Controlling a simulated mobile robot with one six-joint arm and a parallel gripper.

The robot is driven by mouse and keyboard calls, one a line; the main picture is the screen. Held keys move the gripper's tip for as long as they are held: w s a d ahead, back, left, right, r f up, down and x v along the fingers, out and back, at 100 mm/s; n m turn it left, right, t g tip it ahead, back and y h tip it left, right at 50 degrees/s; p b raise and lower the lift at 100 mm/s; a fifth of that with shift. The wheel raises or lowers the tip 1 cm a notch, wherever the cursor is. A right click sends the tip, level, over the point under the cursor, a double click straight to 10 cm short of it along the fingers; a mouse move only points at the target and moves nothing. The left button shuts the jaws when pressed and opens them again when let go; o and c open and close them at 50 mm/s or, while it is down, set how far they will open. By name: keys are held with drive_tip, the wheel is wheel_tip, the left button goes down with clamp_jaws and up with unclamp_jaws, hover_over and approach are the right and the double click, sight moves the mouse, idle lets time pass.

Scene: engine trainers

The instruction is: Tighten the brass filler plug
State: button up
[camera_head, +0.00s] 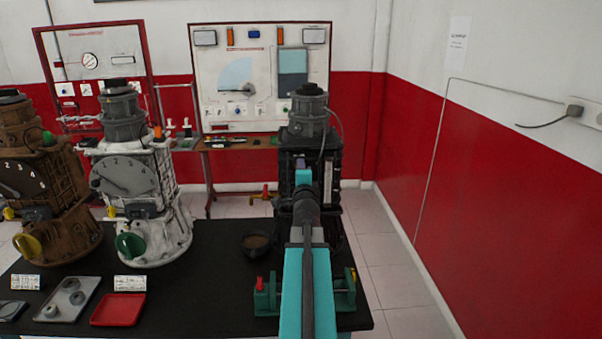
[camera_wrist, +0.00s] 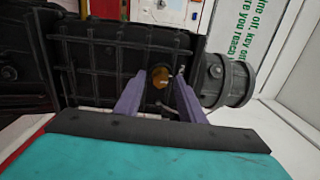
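The brass filler plug (camera_wrist: 160,77) shows as a round gold disc on the ribbed side of the black engine (camera_wrist: 110,60) in the wrist view. My gripper (camera_wrist: 161,82) has two purple fingers, spread apart, with the plug seen between their tips. I see small gaps beside the plug, but I cannot tell how far the tips are from the engine wall. In the head view, my gripper (camera_head: 301,164) is in front of the black engine (camera_head: 309,115), and my arm hides the plug and much of the engine's lower front.
A white engine (camera_head: 165,175) and a brown engine (camera_head: 75,190) stand to the left on the black table (camera_head: 195,285). A dark bowl (camera_head: 256,243), a red tray (camera_head: 118,309) and a green fixture (camera_head: 268,298) are near the arm. Right of the table is open floor.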

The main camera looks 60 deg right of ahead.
drive_tip(key=b+v, duration=0.4)
drive_tip(key=b, duration=0.2)
drive_tip(key=shift+s+a+f+b, duration=0.15)
drive_tip(key=shift+a+b, duration=0.15)
drive_tip(key=shift+a, duration=0.1)
idle(0.5)
drive_tip(key=b, duration=0.4)
drive_tip(key=shift+s+a+b, duration=0.1)
drive_tip(key=shift+a+b, duration=0.2)
drive_tip(key=shift+b, duration=0.05)
drive_tip(key=b+v, duration=0.1)
drive_tip(key=b, duration=0.5)
drive_tip(key=shift+s+a+b, duration=0.2)
drive_tip(key=shift+s+b, duration=0.15)
drive_tip(key=shift+b+v, duration=2.35)
drive_tip(key=shift+b, duration=0.95)
